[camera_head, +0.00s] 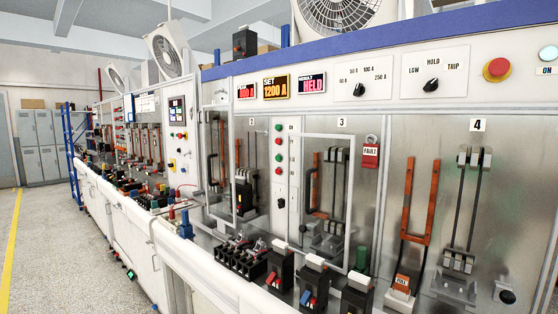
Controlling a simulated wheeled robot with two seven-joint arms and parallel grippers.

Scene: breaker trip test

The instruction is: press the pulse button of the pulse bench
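The bench (345,95) fills the right of the head view, with a blue top and a sloping white control panel. At the panel's far right is a red mushroom button (497,68) on a yellow ring. I cannot read any label naming the pulse button. Neither of my grippers shows in this view.
Rotary knobs (359,90) and (432,86) sit between the displays and the red button. Below are numbered bays with orange bars and several dark breakers (280,270) on the ledge. A red FAULT tag (371,155) hangs there. The floor (55,250) at left is clear.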

